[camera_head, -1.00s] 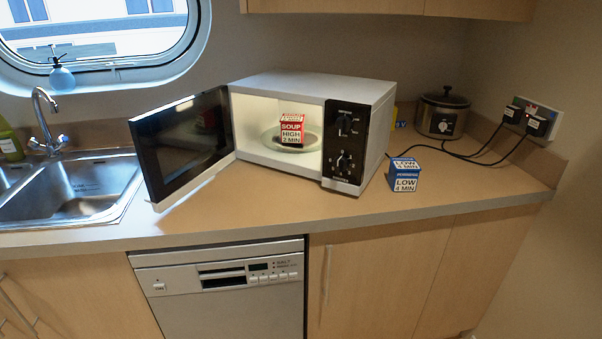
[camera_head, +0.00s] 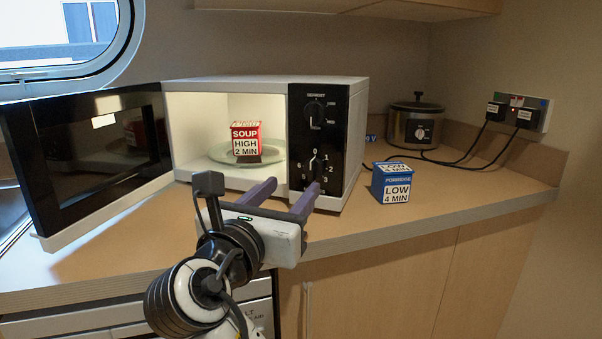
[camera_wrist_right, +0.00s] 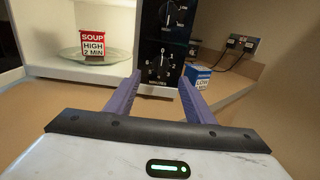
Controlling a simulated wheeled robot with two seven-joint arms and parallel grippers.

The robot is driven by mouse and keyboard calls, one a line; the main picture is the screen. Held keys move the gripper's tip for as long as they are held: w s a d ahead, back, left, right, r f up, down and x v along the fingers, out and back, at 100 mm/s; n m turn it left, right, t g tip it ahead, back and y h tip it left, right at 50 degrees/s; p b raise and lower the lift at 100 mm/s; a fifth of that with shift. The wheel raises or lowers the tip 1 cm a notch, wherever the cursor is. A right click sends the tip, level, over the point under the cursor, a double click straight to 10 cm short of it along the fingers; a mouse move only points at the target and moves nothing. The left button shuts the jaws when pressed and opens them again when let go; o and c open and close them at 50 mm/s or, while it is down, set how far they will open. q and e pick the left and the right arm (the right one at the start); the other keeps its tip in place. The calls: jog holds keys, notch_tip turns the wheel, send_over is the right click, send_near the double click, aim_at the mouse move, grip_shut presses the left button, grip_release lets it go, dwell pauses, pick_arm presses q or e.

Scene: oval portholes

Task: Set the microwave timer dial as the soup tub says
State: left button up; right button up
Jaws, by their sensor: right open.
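The soup tub (camera_head: 246,142) is red and white, reads "SOUP HIGH 2 MIN", and sits on the glass plate inside the open, lit microwave (camera_head: 262,83). It also shows in the right wrist view (camera_wrist_right: 93,46). The timer dial (camera_head: 317,166) is the lower knob on the black panel, numbered from 0 at the top; I cannot tell its exact setting. It also shows in the wrist view (camera_wrist_right: 163,60). My right gripper (camera_head: 291,187) is open and empty, its purple fingers in front of and below the timer dial, apparently apart from it. My left gripper is out of view.
The upper dial (camera_head: 314,114), marked "DEFROST" above, is on the same panel. The microwave door (camera_head: 95,150) stands open to the left. A blue porridge tub (camera_head: 391,184), "LOW 4 MIN", stands right of the microwave. A slow cooker (camera_head: 415,125) and plugged sockets are behind.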

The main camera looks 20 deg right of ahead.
aim_at(311, 169)
jog(key=b+x, duration=0.4)
jog(key=x, duration=0.4)
jog(key=shift+w+d+f, duration=0.1)
jog(key=shift+w+d, duration=0.1)
jog(key=shift+d, duration=0.15)
jog(key=shift+w+d, duration=0.2)
jog(key=shift+w, duration=0.15)
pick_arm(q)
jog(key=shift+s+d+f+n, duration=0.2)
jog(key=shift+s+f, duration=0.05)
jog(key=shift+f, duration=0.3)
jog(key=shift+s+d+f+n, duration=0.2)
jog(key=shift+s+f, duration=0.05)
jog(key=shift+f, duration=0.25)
pick_arm(e)
jog(key=shift+c, duration=0.5)
jog(key=c, duration=0.9)
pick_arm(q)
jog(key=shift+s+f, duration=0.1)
